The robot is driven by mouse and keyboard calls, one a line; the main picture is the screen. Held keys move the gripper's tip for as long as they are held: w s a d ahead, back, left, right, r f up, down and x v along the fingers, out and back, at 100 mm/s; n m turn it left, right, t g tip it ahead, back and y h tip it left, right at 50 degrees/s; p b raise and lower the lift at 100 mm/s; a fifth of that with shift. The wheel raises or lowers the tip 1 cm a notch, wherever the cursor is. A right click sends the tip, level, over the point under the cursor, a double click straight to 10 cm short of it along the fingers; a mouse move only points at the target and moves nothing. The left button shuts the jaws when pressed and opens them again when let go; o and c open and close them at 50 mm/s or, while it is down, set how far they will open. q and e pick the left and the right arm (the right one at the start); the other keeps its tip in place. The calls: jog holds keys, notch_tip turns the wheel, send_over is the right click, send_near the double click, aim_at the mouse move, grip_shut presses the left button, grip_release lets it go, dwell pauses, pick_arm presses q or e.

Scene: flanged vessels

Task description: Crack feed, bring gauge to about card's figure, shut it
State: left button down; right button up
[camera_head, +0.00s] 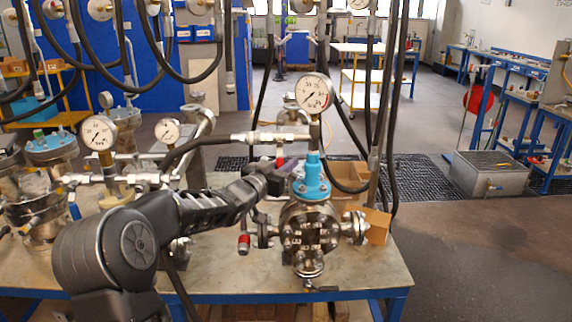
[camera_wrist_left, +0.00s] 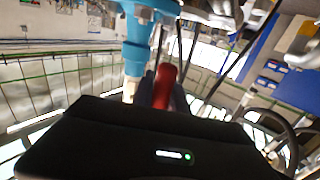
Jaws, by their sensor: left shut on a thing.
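The flanged vessel (camera_head: 309,238) with a blue neck (camera_head: 312,181) stands on the near table. A white-faced pressure gauge (camera_head: 314,93) sits above it; its figures are too small to read surely. My left gripper (camera_head: 274,172) is beside the blue neck, shut on a red valve handle (camera_head: 280,161). In the left wrist view the red handle (camera_wrist_left: 164,87) stands between the fingers, next to the blue neck (camera_wrist_left: 137,55). I cannot make out the card. My right gripper is not in view.
Two other gauges (camera_head: 99,134) (camera_head: 168,131) and more vessels (camera_head: 38,190) stand at the left. Black hoses (camera_head: 391,120) hang around the gauge. A red-tipped valve handle (camera_head: 244,243) hangs left of the vessel. The table (camera_head: 365,277) is bare at its front right.

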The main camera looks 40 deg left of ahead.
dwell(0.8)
pick_arm(q)
jog(key=m+g+p, duration=0.1)
jog(key=s+a+m+p, duration=0.1)
jog(key=p, duration=0.1)
jog(key=shift+a+f+g, duration=0.15)
jog(key=shift+a+g, duration=0.1)
jog(key=shift+g, duration=0.15)
jog(key=c, duration=1.3)
grip_release()
jog(key=shift+s+d+r+b, duration=0.1)
jog(key=shift+s+r, duration=0.1)
jog(key=shift+s, duration=1.1)
jog(key=shift+s+d+r+b, duration=0.15)
jog(key=shift+s+r, duration=0.05)
jog(key=shift+s, duration=1.1)
jog(key=shift+s+d+r+b, duration=0.1)
jog(key=shift+s+r, duration=0.1)
jog(key=shift+s, duration=1.1)
